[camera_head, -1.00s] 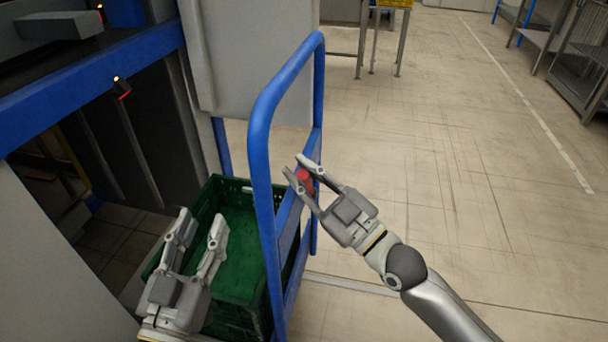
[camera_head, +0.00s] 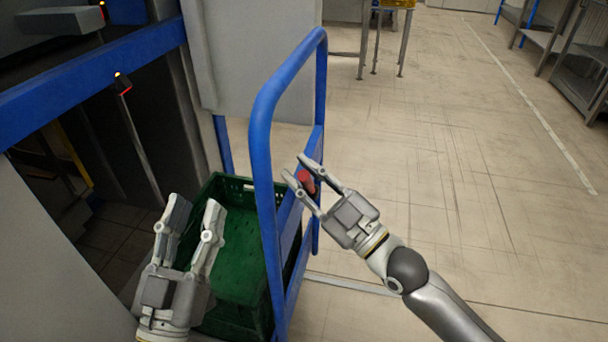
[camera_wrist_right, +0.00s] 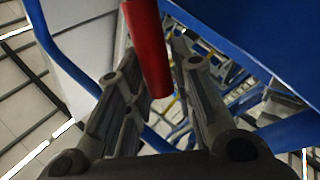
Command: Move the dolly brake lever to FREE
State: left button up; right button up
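The red brake lever (camera_head: 307,181) is on the blue frame of the dolly (camera_head: 262,150), on its right side in the head view. In the right wrist view the red lever (camera_wrist_right: 149,50) hangs down between the two fingers. My right gripper (camera_head: 302,183) is open with its fingers on either side of the lever, and I see a gap beside the lever in the wrist view. Whether a finger touches it I cannot tell. My left gripper (camera_head: 194,215) is open and empty, above the green crate's left side. The lever's markings are not readable.
A green crate (camera_head: 235,185) stands on the dolly behind the blue frame. A blue-edged conveyor structure (camera_head: 90,75) is at the left, with a grey panel (camera_head: 250,60) beyond the dolly.

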jog(key=shift+o, duration=1.2)
jog(key=v, duration=1.2)
jog(key=shift+s, duration=0.1)
jog(key=shift+c, duration=0.2)
